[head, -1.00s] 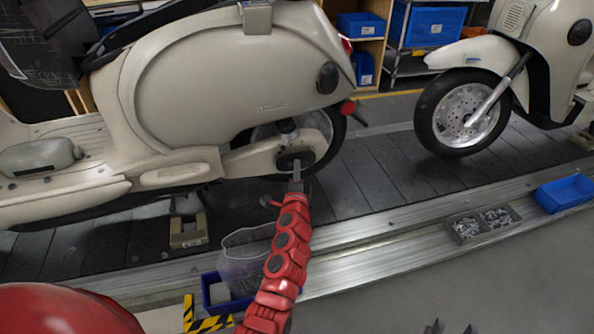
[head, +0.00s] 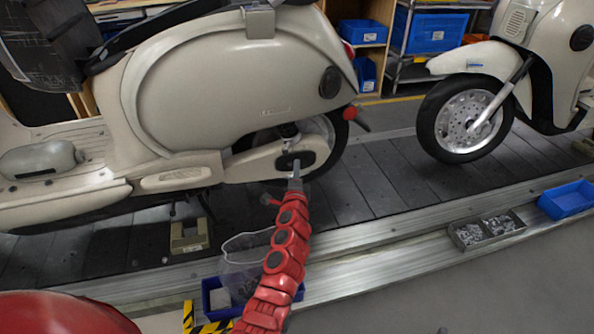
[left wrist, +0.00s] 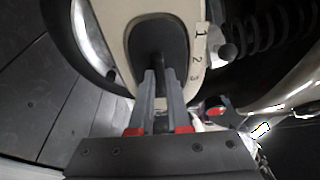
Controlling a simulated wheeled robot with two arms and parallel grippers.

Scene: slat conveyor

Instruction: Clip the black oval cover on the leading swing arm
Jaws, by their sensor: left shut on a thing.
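The black oval cover (head: 291,161) shows at the rear end of the cream swing arm (head: 245,166) on the left scooter. My left gripper (head: 295,180) is just in front of it. In the left wrist view the fingers (left wrist: 161,80) are shut on a dark part of the cover (left wrist: 152,32), whose oval face lies against or very near the swing arm (left wrist: 185,25). I cannot tell whether it is fully seated. A small dark tip at the bottom edge of the head view may be my right gripper.
A second scooter (head: 470,115) stands on the slat conveyor (head: 375,180) at right. A grey parts tray (head: 487,230) and blue bin (head: 567,198) sit along the rail. A bag (head: 247,258) in a blue box is beside my left arm. A shock spring (left wrist: 258,30) is near the gripper.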

